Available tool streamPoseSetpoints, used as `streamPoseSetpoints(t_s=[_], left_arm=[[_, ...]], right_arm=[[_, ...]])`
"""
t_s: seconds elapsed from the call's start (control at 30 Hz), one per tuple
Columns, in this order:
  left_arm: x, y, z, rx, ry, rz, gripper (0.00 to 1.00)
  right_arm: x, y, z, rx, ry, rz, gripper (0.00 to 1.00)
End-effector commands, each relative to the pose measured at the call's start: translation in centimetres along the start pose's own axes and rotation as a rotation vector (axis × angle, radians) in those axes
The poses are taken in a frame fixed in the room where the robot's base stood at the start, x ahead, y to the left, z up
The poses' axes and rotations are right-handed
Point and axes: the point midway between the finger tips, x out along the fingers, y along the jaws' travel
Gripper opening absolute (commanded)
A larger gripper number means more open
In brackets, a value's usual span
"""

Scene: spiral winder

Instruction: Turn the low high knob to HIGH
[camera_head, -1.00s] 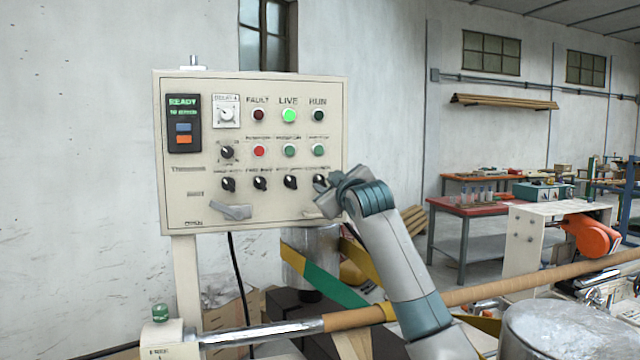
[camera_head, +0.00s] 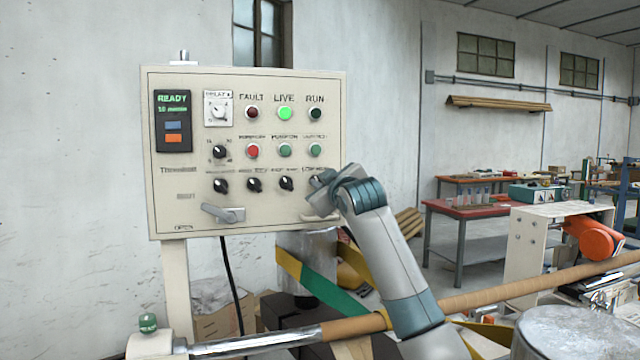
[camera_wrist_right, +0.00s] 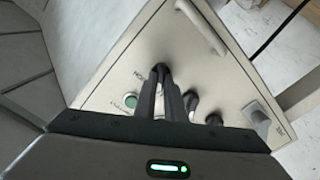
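The cream control panel (camera_head: 185,215) stands upright on the left in the head view. Its lower row holds black knobs, and the low high knob is the rightmost, under a partly covered label. In the head view my right gripper (camera_head: 318,184) reaches this knob from the right and hides most of it. In the right wrist view the two dark fingers (camera_wrist_right: 160,80) lie close together, with their tips at the low high knob (camera_wrist_right: 161,67), and appear shut on it. The knob's pointer direction is hidden. My left gripper is out of view.
Neighbouring black knobs (camera_head: 286,184) sit close to the left of the gripper. A grey lever (camera_head: 222,212) sticks out at the panel's lower left. A pale handle (camera_wrist_right: 203,28) is near the fingers. A long brown tube (camera_head: 470,300) crosses below the panel.

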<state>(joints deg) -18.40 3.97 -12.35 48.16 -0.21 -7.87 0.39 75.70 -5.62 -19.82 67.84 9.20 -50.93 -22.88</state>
Motion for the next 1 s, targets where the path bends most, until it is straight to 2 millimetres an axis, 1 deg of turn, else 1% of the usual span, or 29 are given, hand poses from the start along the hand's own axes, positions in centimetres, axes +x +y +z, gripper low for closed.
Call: streamPoseSetpoints(t_s=[0.33, 0.57, 0.77, 1.0], left_arm=[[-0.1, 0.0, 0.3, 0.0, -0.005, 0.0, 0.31], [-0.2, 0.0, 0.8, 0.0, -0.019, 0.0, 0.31], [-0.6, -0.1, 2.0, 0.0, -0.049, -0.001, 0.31], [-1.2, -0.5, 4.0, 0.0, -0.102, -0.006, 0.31]], right_arm=[[0.0, 0.0, 0.0, 0.008, 0.0, 0.0, 0.0], [0.0, 0.0, 0.0, 0.066, 0.0, -0.002, 0.0], [0.1, 0.0, 0.0, 0.178, 0.0, -0.002, 0.0], [0.1, 0.1, 0.0, 0.378, -0.001, -0.002, 0.0]])
